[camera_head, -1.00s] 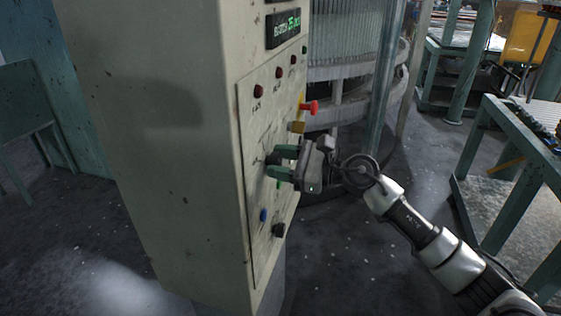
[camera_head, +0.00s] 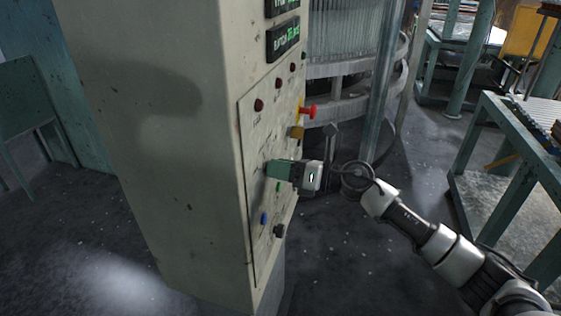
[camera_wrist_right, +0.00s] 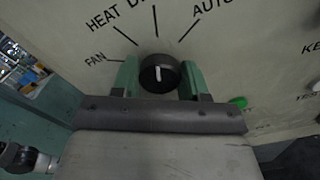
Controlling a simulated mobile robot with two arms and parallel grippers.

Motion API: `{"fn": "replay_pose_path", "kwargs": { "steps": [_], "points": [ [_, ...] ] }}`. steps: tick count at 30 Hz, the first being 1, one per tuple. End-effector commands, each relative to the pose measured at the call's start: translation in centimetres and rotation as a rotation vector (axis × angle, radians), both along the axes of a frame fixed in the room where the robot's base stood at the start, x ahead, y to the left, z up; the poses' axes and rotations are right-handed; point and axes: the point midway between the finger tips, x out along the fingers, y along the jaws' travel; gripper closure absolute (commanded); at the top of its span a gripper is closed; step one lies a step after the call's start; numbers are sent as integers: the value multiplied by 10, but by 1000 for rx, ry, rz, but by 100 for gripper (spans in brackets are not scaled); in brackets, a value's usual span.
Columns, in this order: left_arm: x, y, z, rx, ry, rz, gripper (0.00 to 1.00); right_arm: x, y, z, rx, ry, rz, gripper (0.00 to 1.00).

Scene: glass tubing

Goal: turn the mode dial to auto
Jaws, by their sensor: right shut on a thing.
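The mode dial (camera_wrist_right: 160,73) is a black round knob with a white pointer line, in the right wrist view. Around it are printed FAN, HEAT, a cut-off label starting with D, and AUTO (camera_wrist_right: 214,10) at upper right. The white line stands nearly upright, roughly in line with the D label's tick and left of the AUTO tick. My right gripper (camera_wrist_right: 158,80) has its green fingers on both sides of the dial, shut on it. In the head view my right gripper (camera_head: 270,168) is at the panel and largely hides the dial. My left gripper is not in view.
The beige cabinet (camera_head: 165,130) carries the panel. A red button (camera_head: 308,112) sticks out above the gripper; a blue button (camera_head: 263,218) and a black knob (camera_head: 279,231) sit below. A glass tube (camera_head: 382,80) stands behind. A green table (camera_head: 520,140) is at right.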

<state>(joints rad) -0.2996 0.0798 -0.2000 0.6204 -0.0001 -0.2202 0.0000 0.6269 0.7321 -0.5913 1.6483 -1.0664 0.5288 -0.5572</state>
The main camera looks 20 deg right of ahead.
Motion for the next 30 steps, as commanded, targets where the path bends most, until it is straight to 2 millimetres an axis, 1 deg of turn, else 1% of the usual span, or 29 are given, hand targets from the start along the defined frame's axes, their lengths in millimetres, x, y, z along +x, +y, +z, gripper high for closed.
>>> {"fn": "replay_pose_path", "kwargs": {
  "steps": [1,15,22,30],
  "points": [
    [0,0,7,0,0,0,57,0,-1,4,25,37,-2,80],
    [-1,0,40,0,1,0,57,1,-1,3,261,387,-1,80],
    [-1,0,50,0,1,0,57,2,-2,1,344,507,-2,80],
    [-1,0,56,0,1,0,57,2,-2,-1,394,581,-3,80]
  ]
}}
